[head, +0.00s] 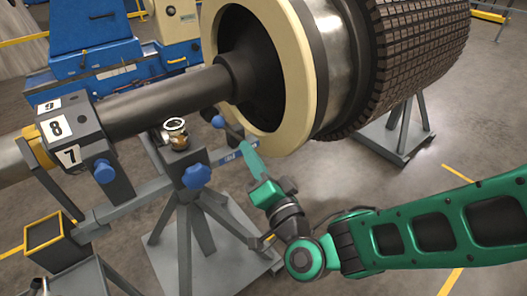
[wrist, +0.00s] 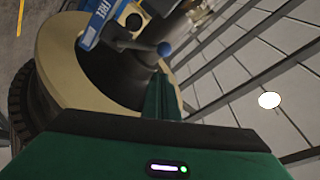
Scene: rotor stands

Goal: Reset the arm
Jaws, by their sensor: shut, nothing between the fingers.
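My green arm reaches in from the right in the head view. My gripper (head: 246,147) is shut and empty, its green fingers pointing up and left just below the rotor's cream ring (head: 303,75). In the wrist view my gripper (wrist: 160,82) shows as green fingers close together in front of the cream ring (wrist: 62,50).
The rotor shaft (head: 165,97) rests over a grey stand (head: 188,232) with blue knobs (head: 196,175). A brass fitting (head: 176,134) stands on it. A blue machine (head: 95,45) is behind. An open yellow-rimmed box (head: 45,234) is at lower left. Bare floor lies below my arm.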

